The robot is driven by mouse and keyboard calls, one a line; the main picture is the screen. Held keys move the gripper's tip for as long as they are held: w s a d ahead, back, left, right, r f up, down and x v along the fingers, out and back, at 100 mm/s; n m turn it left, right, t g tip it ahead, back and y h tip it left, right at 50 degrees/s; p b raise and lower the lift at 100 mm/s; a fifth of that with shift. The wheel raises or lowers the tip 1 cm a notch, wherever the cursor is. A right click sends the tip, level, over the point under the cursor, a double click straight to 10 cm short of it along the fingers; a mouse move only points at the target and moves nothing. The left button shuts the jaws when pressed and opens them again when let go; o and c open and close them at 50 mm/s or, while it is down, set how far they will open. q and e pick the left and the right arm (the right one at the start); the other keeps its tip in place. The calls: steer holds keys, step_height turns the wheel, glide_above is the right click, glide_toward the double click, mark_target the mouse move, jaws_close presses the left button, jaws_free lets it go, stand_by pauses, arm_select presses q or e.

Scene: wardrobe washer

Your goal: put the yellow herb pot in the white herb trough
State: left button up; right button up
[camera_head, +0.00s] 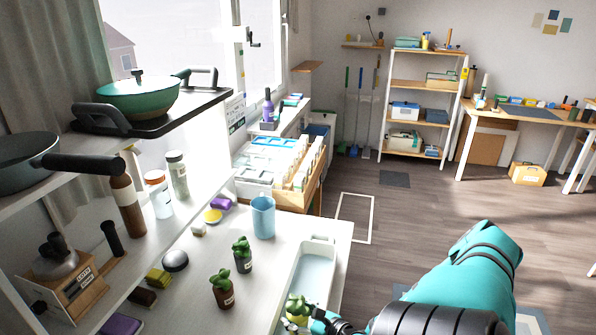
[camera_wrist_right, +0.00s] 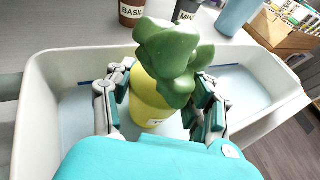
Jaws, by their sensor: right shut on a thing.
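The yellow herb pot (camera_wrist_right: 148,102), with a green plant in it, is between the fingers of my right gripper (camera_wrist_right: 158,106), which is shut on it. The pot also shows at the bottom of the head view (camera_head: 297,320), partly hidden by its leaves and my gripper. The white herb trough (camera_wrist_right: 38,100) is a long box with a pale blue floor, and its rim shows in the head view (camera_head: 322,240). The pot is upright over the trough's middle. I cannot tell whether its base touches the floor. My left gripper is not in view.
A brown basil pot (camera_head: 222,294) and a dark mint pot (camera_head: 242,262) stand left of the trough. A light blue jug (camera_head: 263,218) is behind them. A shelf (camera_head: 160,232) with bottles and pans is at left. The trough's two ends look empty.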

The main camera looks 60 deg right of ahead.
steer(key=shift+s+f, duration=0.2)
steer(key=shift+f, duration=0.15)
steer(key=o, duration=1.4)
steer(key=shift+a+f, duration=0.15)
steer(key=shift+s, duration=0.15)
steer(key=shift+r+p, duration=0.4)
steer(key=shift+p, duration=0.1)
step_height(320, 180, up, 12)
steer(key=p, duration=1.3)
